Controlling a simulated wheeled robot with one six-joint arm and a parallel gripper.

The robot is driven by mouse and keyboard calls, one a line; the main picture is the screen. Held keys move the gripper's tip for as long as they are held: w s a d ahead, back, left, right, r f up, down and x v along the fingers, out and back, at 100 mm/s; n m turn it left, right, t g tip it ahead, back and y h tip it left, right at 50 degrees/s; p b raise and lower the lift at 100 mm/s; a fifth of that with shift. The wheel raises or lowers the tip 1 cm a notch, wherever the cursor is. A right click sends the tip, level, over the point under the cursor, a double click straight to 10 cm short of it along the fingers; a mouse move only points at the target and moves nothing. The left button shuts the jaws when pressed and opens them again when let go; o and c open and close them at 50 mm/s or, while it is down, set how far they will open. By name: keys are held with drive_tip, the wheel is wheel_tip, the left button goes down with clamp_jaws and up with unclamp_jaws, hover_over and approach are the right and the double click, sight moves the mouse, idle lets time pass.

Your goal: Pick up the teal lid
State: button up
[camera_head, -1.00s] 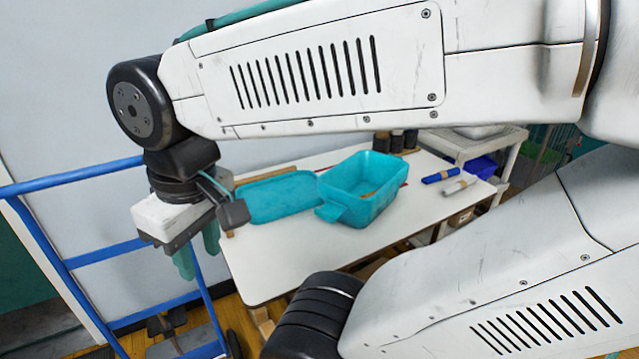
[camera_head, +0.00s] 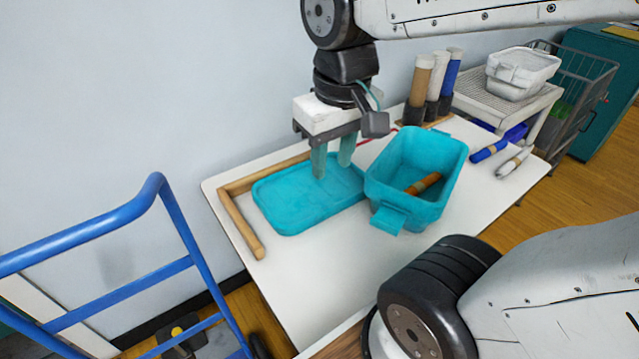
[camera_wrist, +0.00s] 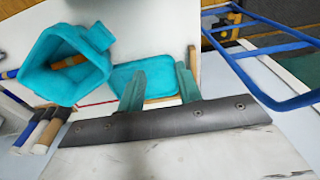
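The teal lid (camera_head: 300,198) lies flat on the white table, next to the teal bin. It also shows in the wrist view (camera_wrist: 150,76), beyond my fingertips and partly hidden by them. My gripper (camera_head: 333,172) has two teal fingers pointing down, spread apart with nothing between them. In the head view the fingers overlap the lid's back right part, and they look to be above it; I cannot tell the exact gap. In the wrist view the open gripper (camera_wrist: 158,80) shows the same spread.
The teal bin (camera_head: 425,155) holds a brown-orange stick and stands right of the lid. A wooden L-shaped piece (camera_head: 240,222) borders the lid's left and back. Upright rolls (camera_head: 418,92) stand at the back. A blue cart frame (camera_head: 185,235) is at left. The front tabletop is clear.

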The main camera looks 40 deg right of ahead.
drive_tip(key=w+f, duration=0.3)
drive_tip(key=w, duration=0.3)
drive_tip(key=w+f, duration=0.3)
drive_tip(key=w, duration=0.4)
drive_tip(key=g, duration=0.1)
hover_over(264, 207)
drive_tip(key=f, duration=1.7)
drive_tip(key=shift+w+a, duration=0.1)
drive_tip(key=shift+w, duration=0.1)
wheel_tip(264, 207, down, 7)
drive_tip(key=shift+s+f, duration=0.1)
drive_tip(key=shift+s, duration=0.05)
drive_tip(key=shift+f, duration=0.3)
clamp_jaws()
